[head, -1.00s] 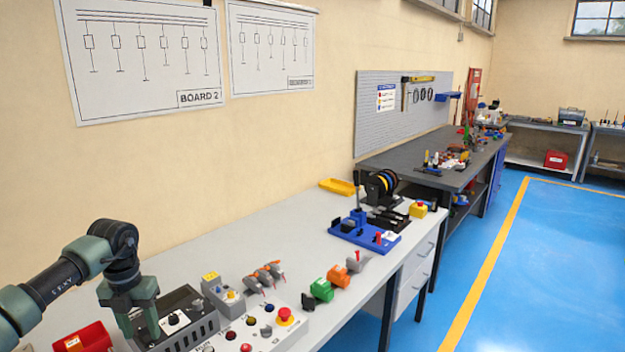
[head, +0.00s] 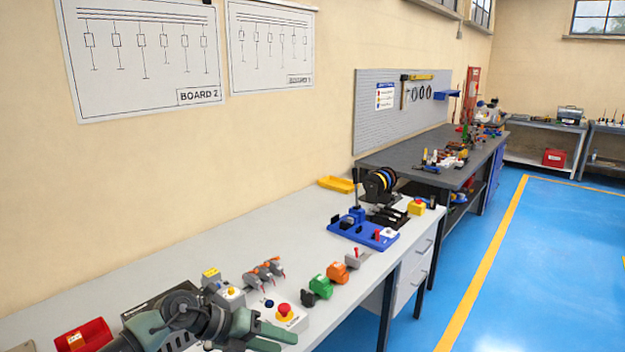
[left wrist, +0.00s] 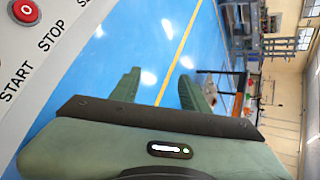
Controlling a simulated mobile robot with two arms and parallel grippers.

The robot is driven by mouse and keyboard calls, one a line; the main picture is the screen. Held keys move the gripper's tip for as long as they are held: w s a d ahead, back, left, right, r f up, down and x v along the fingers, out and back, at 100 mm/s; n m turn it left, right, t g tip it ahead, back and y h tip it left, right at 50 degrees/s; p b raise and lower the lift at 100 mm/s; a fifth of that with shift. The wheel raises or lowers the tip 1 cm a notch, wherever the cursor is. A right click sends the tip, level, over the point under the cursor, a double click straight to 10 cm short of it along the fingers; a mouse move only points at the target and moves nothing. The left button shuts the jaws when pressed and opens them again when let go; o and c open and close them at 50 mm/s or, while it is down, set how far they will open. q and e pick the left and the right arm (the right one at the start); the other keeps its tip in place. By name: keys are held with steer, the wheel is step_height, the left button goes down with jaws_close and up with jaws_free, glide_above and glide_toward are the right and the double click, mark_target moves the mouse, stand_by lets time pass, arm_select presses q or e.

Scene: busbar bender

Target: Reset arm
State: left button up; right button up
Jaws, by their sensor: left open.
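My left gripper (head: 277,338) is low in the head view, in front of the grey control box, with its green fingers pointing right. My left arm covers much of the control box (head: 297,322), whose red mushroom button (head: 284,310) and a blue button show beside the gripper. The left wrist view shows a panel (left wrist: 50,50) marked START and STOP, with a red button (left wrist: 25,11), at the upper left. My right gripper is in neither view.
Behind the gripper on the bench (head: 240,240) are orange-handled connectors (head: 264,272), a green part (head: 320,287) and an orange part (head: 337,272). A blue bending fixture (head: 362,232) and a yellow tray (head: 337,184) are farther back. A red bin (head: 84,336) is at left.

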arm_select(q)
steer(key=s+d+r+n+t+h, duration=0.2)
steer(key=d+r+n+t+h, duration=0.3)
steer(key=d+r+n+t, duration=0.4)
steer(key=s+a+f+n+t+y, duration=0.2)
steer(key=a+n+t+y, duration=0.4)
steer(key=a+n+y, duration=0.8)
steer(key=s+a+f+n+g+y, duration=0.1)
steer(key=s+a+f+n+g, duration=0.4)
steer(key=f+n, duration=0.3)
steer(key=s+a+f+n+g, duration=0.2)
steer(key=s+f+g, duration=0.35)
steer(key=s, duration=0.75)
steer(key=s+a+f+n+g, duration=0.15)
steer(key=s+f+g, duration=0.35)
steer(key=s, duration=0.7)
step_height(320, 180, down, 26)
steer(key=s, duration=0.2)
steer(key=s+a+f+g, duration=0.2)
steer(key=s+f, duration=1.5)
steer(key=shift+a+f, duration=0.2)
